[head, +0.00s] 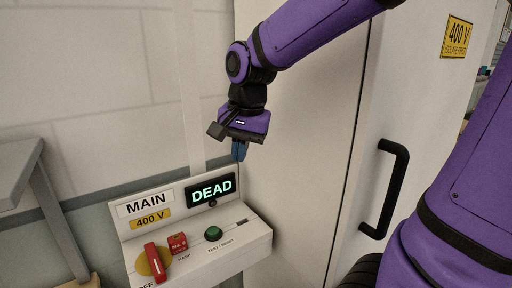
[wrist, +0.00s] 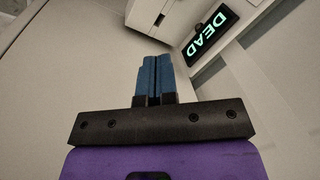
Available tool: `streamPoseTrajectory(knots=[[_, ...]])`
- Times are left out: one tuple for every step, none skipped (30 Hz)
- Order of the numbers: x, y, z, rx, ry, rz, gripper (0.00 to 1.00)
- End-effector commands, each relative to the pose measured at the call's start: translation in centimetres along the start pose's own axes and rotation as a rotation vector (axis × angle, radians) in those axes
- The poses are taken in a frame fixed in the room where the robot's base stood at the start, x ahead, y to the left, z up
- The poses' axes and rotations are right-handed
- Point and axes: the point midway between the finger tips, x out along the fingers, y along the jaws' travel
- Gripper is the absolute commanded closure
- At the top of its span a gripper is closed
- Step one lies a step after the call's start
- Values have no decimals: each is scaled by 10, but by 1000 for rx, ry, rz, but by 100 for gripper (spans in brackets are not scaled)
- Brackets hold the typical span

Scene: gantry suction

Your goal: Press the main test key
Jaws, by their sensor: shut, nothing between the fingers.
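The main test key is a round green button (head: 213,233) on the sloped top of the white control box (head: 240,246), above a "TEST / RESET" label. A display (head: 211,190) on the box's upright panel reads "DEAD" in lit letters; it also shows, turned over, in the wrist view (wrist: 210,35). My gripper (head: 239,152) is in the air above the box, its blue fingers pointing down. In the wrist view its fingers (wrist: 155,75) are shut together with nothing between them. The green button cannot be made out in the wrist view.
A red handle (head: 154,262) on a yellow disc and a red tag (head: 178,243) are left of the button. A "MAIN" label is on the panel. A cabinet door with a black handle (head: 385,188) stands at right. A grey bench (head: 20,170) is at far left.

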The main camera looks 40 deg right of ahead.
Motion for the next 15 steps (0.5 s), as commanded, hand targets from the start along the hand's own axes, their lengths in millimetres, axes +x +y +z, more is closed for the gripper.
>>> streamPoseTrajectory(knots=[[-5, 5, 2, -29, 10, -11, 100], [-7, 7, 4, -50, 15, -16, 100], [-10, 11, 6, -77, 22, -22, 100], [-12, 13, 7, -96, 27, -26, 100], [-14, 16, 9, -116, 32, -30, 100], [-16, 19, 10, -141, 39, -35, 100], [-18, 21, 12, -157, 44, -39, 100], [-20, 23, 13, -173, 49, -42, 100], [-21, 25, 14, -193, 55, -45, 100], [-22, 27, 15, -207, 59, -48, 100], [-24, 29, 16, -219, 62, -50, 100], [-24, 30, 18, -234, 66, -52, 100], [-25, 32, 18, -243, 69, -53, 100], [-26, 33, 19, -252, 71, -55, 100], [-27, 34, 19, -260, 74, -56, 100]])
